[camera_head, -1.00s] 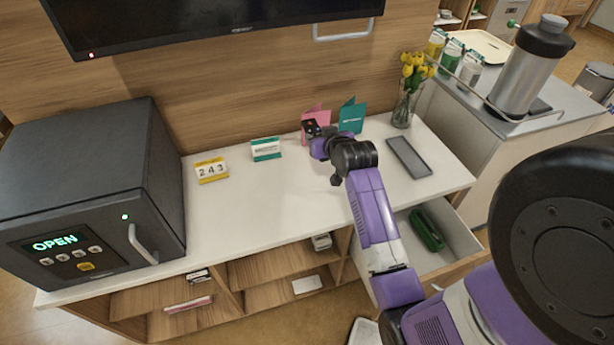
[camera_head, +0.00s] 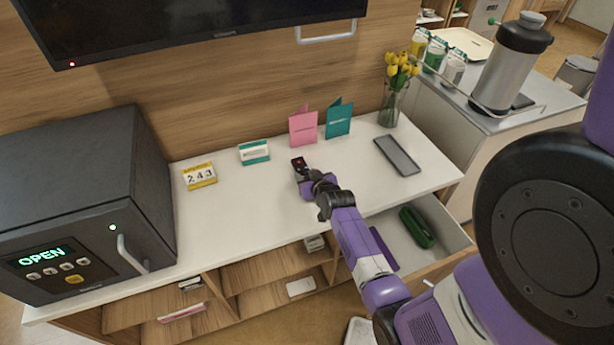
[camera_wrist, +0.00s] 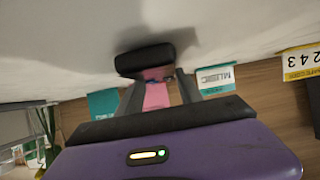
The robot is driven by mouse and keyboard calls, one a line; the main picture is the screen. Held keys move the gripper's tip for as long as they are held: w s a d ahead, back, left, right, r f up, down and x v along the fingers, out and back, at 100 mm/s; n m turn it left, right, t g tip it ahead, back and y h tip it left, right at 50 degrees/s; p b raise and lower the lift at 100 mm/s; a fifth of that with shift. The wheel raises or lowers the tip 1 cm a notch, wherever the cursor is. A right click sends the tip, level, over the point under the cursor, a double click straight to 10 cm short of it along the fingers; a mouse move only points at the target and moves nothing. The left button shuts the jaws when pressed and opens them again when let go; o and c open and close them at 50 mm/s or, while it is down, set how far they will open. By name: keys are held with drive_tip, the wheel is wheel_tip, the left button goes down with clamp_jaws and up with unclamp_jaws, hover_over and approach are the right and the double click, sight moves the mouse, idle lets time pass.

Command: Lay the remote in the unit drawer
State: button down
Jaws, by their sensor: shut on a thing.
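The remote (camera_head: 298,163) is a dark bar with a small red button, held at the tip of my gripper (camera_head: 303,175) above the white unit top. In the wrist view the remote (camera_wrist: 146,60) lies crosswise at the ends of the two fingers of my gripper (camera_wrist: 155,80). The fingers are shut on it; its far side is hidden. The unit drawer (camera_head: 445,222) is pulled open at the right, below the top, to the right of my gripper. A green case (camera_head: 418,227) lies inside it. My arm covers part of the drawer's left side.
On the unit top (camera_head: 240,215) stand a safe (camera_head: 80,200), a number calendar (camera_head: 199,175), a small sign (camera_head: 254,152), pink (camera_head: 303,127) and teal (camera_head: 338,119) cards, a flower vase (camera_head: 391,105) and a flat grey tablet (camera_head: 397,155). The drawer has bare floor beside the case.

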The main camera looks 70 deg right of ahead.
drive_tip(key=shift+f, duration=0.15)
drive_tip(key=c, duration=0.8)
unclamp_jaws()
drive_tip(key=shift+o, duration=0.2)
